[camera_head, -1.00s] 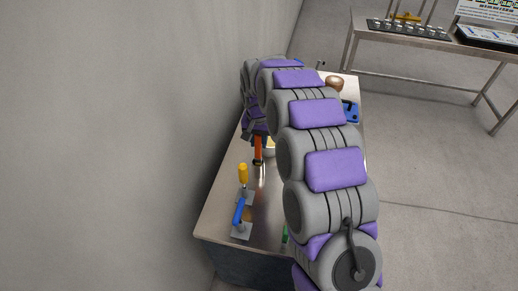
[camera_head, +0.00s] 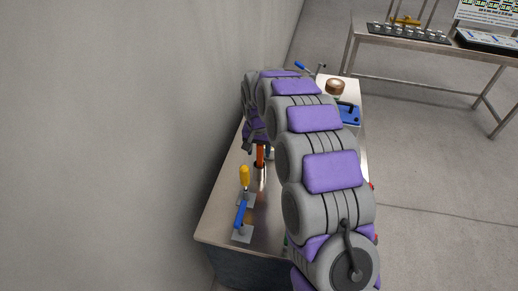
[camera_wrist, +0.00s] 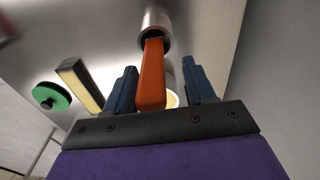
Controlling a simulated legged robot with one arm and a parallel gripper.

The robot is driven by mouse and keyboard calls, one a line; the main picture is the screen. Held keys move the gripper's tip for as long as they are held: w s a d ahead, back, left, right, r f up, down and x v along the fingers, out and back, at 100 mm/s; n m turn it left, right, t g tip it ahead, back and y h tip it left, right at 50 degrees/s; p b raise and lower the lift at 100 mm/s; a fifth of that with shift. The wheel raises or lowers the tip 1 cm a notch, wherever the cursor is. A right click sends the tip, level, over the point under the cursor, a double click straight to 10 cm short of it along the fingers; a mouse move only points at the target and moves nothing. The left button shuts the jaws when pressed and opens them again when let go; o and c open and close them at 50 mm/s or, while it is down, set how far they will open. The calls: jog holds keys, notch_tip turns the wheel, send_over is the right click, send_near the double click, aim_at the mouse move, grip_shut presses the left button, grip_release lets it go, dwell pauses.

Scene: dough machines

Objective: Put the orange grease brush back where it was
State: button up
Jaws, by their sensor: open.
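The orange grease brush (camera_wrist: 151,75) stands with its handle toward the wrist camera. Its far end is inside a round metal holder (camera_wrist: 157,20); the bristles are hidden. My gripper (camera_wrist: 160,85) is open, with one dark blue finger on each side of the handle and gaps visible on both sides. In the head view the brush (camera_head: 261,154) shows as a short orange upright piece just below my gripper (camera_head: 249,144), near the wall side of the steel table (camera_head: 216,226).
A yellow-handled tool (camera_head: 244,175) and a blue-handled scraper (camera_head: 240,214) lie nearer on the table. A brown round pot (camera_head: 335,87) and a blue item (camera_head: 349,114) are at the far end. The grey wall (camera_head: 120,150) runs close along the left. My arm hides much of the tabletop.

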jog(key=shift+d+r, duration=0.1)
jog(key=shift+r, duration=0.25)
jog(key=r+p, duration=0.1)
jog(key=r, duration=0.3)
jog(key=r+p, duration=0.1)
jog(key=r, duration=0.2)
jog(key=r+p, duration=0.1)
jog(key=r, duration=0.3)
jog(key=shift+s+r, duration=0.3)
jog(key=shift+s, duration=0.1)
jog(key=shift+s+d+r, duration=0.1)
jog(key=shift+s, duration=0.05)
jog(key=s+d+r, duration=0.2)
jog(key=s+d, duration=0.2)
jog(key=s, duration=0.3)
jog(key=s+d+r+n+g, duration=0.1)
jog(key=s+d+r, duration=0.1)
jog(key=s+d, duration=0.35)
jog(key=s+d+r, duration=0.3)
jog(key=s, duration=0.5)
jog(key=s+d+f, duration=0.1)
jog(key=s+d, duration=0.1)
jog(key=s, duration=0.9)
jog(key=s+d+f+g, duration=0.1)
jog(key=s+d+f, duration=0.1)
jog(key=s, duration=0.9)
jog(key=shift+s+d+f+n+g, duration=0.3)
jog(key=shift+d, duration=0.2)
